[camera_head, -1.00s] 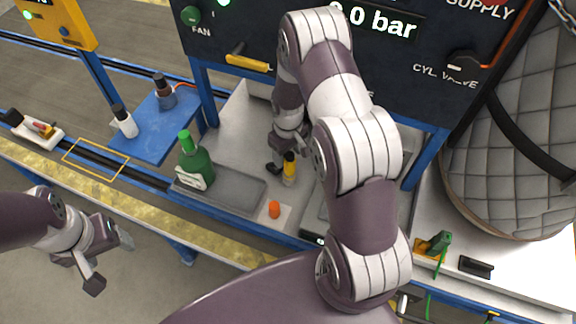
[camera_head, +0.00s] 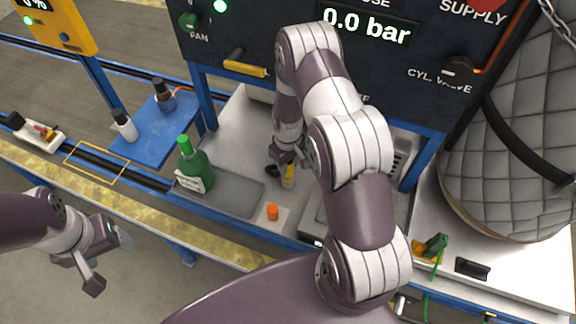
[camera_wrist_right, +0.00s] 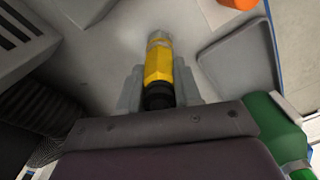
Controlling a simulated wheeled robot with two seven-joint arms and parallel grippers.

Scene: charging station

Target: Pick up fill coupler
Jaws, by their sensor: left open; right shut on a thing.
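The fill coupler (camera_head: 289,174) is a small yellow fitting with a silver tip and a dark collar. In the head view it is on the grey bench behind the orange cap, partly hidden by my right gripper (camera_head: 280,165). In the right wrist view the coupler (camera_wrist_right: 158,65) lies between the two grey fingers of my right gripper (camera_wrist_right: 160,88), which is shut on it at the dark collar end. I cannot tell whether its tip touches the bench. My left gripper (camera_head: 98,272) is open and empty, in front of the yellow rail at the lower left.
A green bottle (camera_head: 194,168) stands by a grey tray (camera_head: 232,193). An orange cap (camera_head: 272,212) sits in front of the coupler. The dark panel (camera_head: 400,60) overhangs the back of the bench. A quilted grey cover (camera_head: 515,150) stands at the right.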

